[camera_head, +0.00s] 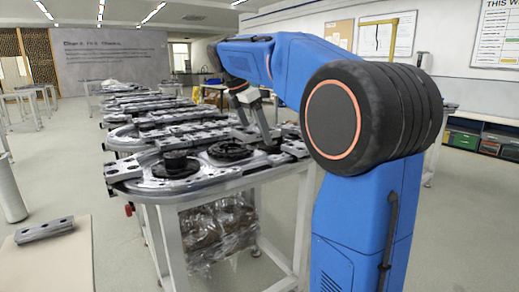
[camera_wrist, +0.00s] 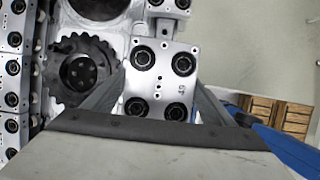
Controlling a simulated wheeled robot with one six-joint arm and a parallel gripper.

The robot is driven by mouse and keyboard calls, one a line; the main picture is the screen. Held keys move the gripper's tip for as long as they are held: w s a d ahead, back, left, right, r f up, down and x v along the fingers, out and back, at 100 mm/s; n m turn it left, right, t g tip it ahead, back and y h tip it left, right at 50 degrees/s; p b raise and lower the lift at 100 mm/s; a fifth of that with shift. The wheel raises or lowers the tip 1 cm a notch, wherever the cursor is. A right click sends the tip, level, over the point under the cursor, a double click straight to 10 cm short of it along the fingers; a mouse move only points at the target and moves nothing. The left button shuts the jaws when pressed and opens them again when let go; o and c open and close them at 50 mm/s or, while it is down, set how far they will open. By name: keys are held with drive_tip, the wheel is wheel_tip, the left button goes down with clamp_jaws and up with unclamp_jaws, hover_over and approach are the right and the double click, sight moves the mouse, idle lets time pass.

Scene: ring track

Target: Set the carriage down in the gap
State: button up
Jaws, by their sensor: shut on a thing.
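My gripper (camera_head: 262,128) reaches down over the near end of the ring track (camera_head: 225,182). In the wrist view my gripper (camera_wrist: 158,92) has one finger on each side of a silver carriage (camera_wrist: 158,80) and is shut on it. The carriage is a flat plate with black round rollers near its corners and small holes in the middle. Another track carriage (camera_wrist: 170,7) lies just beyond its far edge; they look close, but I cannot tell if they touch. I cannot tell how high the held carriage is. The gap is not clearly visible, and my gripper hides the near side.
A dark toothed sprocket (camera_wrist: 82,70) sits left of the held carriage. Several carriages (camera_wrist: 12,68) line the picture's left edge. In the head view a loose grey bar-like block (camera_head: 45,230) lies on a pale table (camera_head: 60,268). More track tables stretch behind. Open floor lies right of the track.

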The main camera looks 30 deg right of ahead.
drive_tip(key=shift+f, duration=4.35)
drive_tip(key=shift+f, duration=0.3)
drive_tip(key=o, duration=2)
drive_tip(key=shift+f, duration=0.1)
drive_tip(key=shift+o, duration=0.2)
